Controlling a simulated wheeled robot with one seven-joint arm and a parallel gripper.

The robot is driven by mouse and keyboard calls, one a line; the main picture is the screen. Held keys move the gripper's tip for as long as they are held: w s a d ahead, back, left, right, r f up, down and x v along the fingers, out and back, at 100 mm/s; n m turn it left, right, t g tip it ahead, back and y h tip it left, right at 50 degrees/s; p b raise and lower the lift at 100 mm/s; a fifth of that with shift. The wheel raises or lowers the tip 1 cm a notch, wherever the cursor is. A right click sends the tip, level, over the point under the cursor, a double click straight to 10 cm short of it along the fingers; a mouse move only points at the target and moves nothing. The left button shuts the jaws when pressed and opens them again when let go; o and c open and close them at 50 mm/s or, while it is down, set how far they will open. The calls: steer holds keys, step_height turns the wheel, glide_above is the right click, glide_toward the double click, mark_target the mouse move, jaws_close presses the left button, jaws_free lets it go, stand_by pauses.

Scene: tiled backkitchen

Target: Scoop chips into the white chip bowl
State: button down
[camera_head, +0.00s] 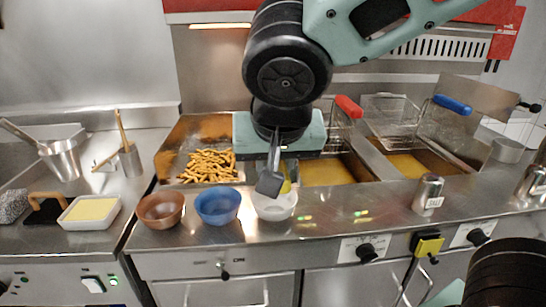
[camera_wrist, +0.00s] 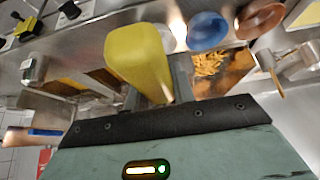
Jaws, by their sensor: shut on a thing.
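The white chip bowl (camera_head: 274,205) stands on the steel counter edge, right of the blue bowl. In the wrist view the white bowl (camera_wrist: 176,36) is partly hidden by the yellow scoop. My gripper (camera_head: 278,160) points down above the white bowl, shut on the yellow scoop (camera_wrist: 138,58). In the head view only a sliver of yellow (camera_head: 286,183) shows behind a dark grey flat piece hanging over the bowl. I cannot tell whether chips are on the scoop. A pile of chips (camera_head: 208,166) lies in the steel tray behind the bowls; the chips (camera_wrist: 208,62) also show in the wrist view.
A brown bowl (camera_head: 161,210) and a blue bowl (camera_head: 217,206) stand left of the white bowl. Fryer baskets with a red handle (camera_head: 349,106) and a blue handle (camera_head: 452,104) are behind right. A metal shaker (camera_head: 428,194) stands on the right counter; the counter between is clear.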

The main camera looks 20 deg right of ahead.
steer(key=shift+s+d, duration=0.2)
steer(key=shift+s, duration=0.35)
steer(key=shift+s+d, duration=0.15)
steer(key=shift+s, duration=0.35)
steer(key=shift+s+d+r, duration=0.1)
steer(key=p, duration=0.3)
steer(key=shift+w+r+g, duration=0.3)
steer(key=shift+r, duration=0.1)
steer(key=w+g+p, duration=0.2)
steer(key=p, duration=0.5)
steer(key=w+d+r+g+y+p, duration=0.1)
steer(key=g+p, duration=0.1)
steer(key=p, duration=0.5)
steer(key=w+d+r+g+y+p, duration=0.1)
steer(key=w+g+p, duration=0.1)
steer(key=p, duration=0.5)
steer(key=shift+w+r+g+p, duration=0.15)
steer(key=shift+w+g+p, duration=0.15)
steer(key=shift+p, duration=0.1)
steer(key=w+p, duration=0.1)
steer(key=g+y+p, duration=0.1)
steer(key=p, duration=0.1)
steer(key=shift+w+d, duration=0.25)
steer(key=shift+w, duration=0.1)
steer(key=shift+w+d+g+p, duration=0.3)
steer(key=shift+w+g+p, duration=0.45)
steer(key=shift+g+p, duration=0.1)
